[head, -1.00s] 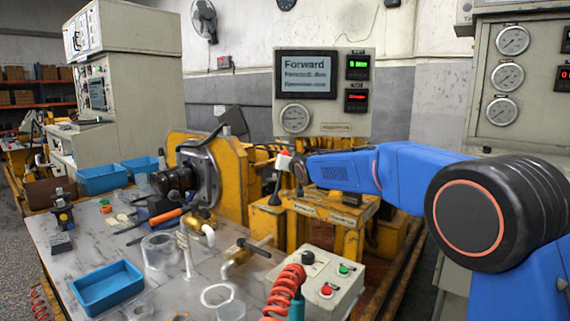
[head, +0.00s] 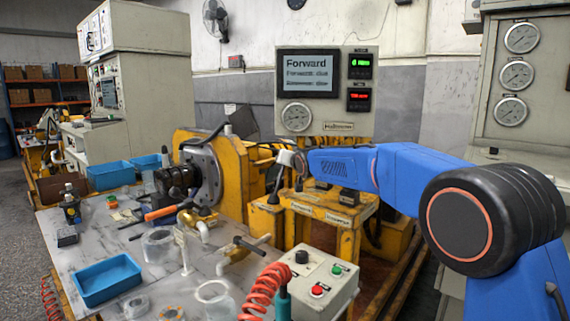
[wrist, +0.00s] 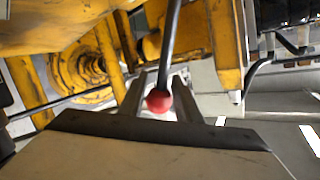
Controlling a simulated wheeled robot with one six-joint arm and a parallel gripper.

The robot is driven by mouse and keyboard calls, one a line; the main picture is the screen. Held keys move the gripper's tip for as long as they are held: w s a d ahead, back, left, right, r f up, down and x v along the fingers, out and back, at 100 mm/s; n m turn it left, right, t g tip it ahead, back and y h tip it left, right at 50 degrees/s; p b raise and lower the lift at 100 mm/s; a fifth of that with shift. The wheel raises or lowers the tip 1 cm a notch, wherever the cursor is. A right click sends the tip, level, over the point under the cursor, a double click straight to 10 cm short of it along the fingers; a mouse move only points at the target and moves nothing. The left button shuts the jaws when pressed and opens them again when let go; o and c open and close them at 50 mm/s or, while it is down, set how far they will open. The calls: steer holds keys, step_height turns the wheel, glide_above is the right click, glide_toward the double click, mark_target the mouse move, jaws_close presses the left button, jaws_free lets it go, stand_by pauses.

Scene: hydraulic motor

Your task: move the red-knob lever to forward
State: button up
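The red knob (wrist: 159,101) is a small ball on a dark lever rod that runs up out of the wrist view. My gripper (wrist: 160,82) is open, with one finger on each side of the knob. Gaps show between the knob and both fingers. In the head view my gripper (head: 299,164) is at the yellow motor stand, and the red knob cannot be made out there. The display (head: 306,73) above the stand reads "Forward" in its top line; its smaller lines are hard to read.
A yellow test stand (head: 345,226) carries other dark levers near my gripper. A grey control box (head: 318,283) with buttons and a red coiled hose (head: 265,288) stand in front. Blue trays (head: 107,279) and tools lie on the left bench.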

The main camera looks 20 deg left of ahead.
steer(key=shift+f, duration=0.15)
steer(key=shift+s, duration=0.1)
steer(key=shift+s+d, duration=0.15)
steer(key=v, duration=1.7)
